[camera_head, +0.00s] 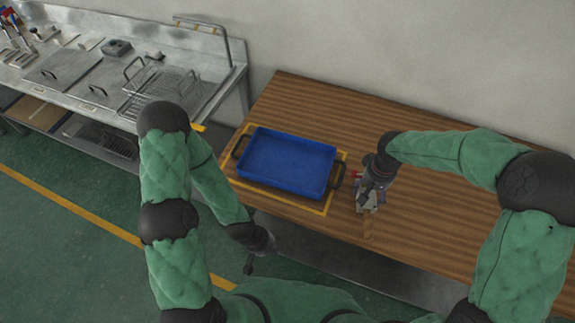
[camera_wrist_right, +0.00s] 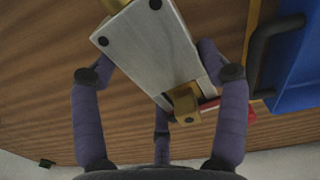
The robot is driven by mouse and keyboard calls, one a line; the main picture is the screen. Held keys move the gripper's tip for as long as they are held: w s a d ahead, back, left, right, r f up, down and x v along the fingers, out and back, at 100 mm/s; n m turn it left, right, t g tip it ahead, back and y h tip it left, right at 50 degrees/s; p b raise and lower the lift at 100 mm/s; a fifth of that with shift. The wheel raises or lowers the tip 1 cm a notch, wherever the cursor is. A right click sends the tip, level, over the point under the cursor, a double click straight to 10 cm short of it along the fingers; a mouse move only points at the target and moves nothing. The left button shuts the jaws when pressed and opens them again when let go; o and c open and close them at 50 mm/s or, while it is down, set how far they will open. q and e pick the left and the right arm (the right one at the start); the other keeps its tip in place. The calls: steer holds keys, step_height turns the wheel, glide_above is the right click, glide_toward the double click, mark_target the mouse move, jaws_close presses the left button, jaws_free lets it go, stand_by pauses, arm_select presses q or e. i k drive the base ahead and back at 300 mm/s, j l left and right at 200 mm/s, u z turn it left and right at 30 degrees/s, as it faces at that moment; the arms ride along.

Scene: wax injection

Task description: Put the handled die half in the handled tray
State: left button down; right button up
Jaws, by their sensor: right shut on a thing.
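The handled tray (camera_head: 288,160) is blue with dark handles at both ends. It looks empty and lies inside a yellow outline on the wooden table. My right gripper (camera_head: 368,190) is just right of the tray, pointing down. In the right wrist view, the fingers of my right gripper (camera_wrist_right: 162,95) are shut on the handled die half (camera_wrist_right: 150,45), a grey metal block with dark holes, brass-coloured parts and a red piece. I cannot tell whether the block touches the table. My left gripper (camera_head: 262,250) hangs in front of the table's front edge; its fingers are too small and dark to read.
The wooden table (camera_head: 440,220) is clear behind and to the right of the tray. A tray handle (camera_wrist_right: 268,50) is close beside the held block in the right wrist view. A steel counter (camera_head: 100,70) with wire baskets and tools stands at the left, beyond a gap.

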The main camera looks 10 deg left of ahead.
mark_target(289, 163)
steer(key=k+j, duration=0.15)
steer(key=j, duration=0.25)
steer(key=k+j+z, duration=0.15)
steer(key=j, duration=0.3)
steer(key=k+j, duration=0.2)
steer(key=j, duration=0.2)
steer(key=i+j+z, duration=0.1)
steer(key=i+j, duration=0.15)
steer(key=j, duration=0.15)
steer(key=i+j+z, duration=0.1)
steer(key=i+j, duration=0.15)
steer(key=j, duration=0.15)
steer(key=i, duration=0.35)
